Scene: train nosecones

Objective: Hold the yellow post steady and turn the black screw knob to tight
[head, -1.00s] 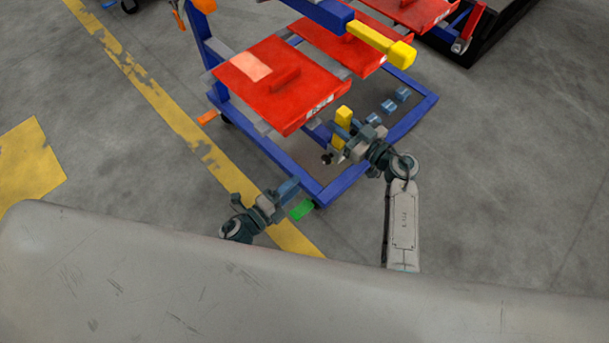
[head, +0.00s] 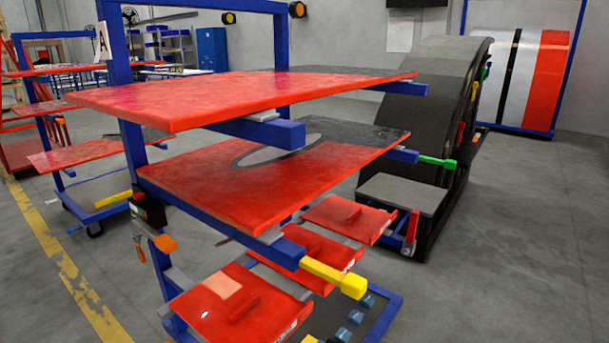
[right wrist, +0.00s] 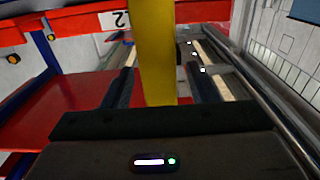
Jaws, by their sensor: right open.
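In the right wrist view a yellow post (right wrist: 152,50) rises between the two dark fingers of my right gripper (right wrist: 163,80). The fingers are open, with a gap on either side of the post; I cannot tell its exact depth between them. In the head view only a small yellow tip (head: 310,340), likely the same post, shows at the bottom edge. The black screw knob cannot be made out in either current view. My left gripper is in neither current view.
A blue cart frame (head: 385,322) carries large red panels (head: 250,185) and smaller red plates (head: 240,303). A yellow-capped beam end (head: 335,278) sticks out above the lower plates. A grey-topped black stand (head: 405,195) is behind right. The floor (head: 520,270) at right is clear.

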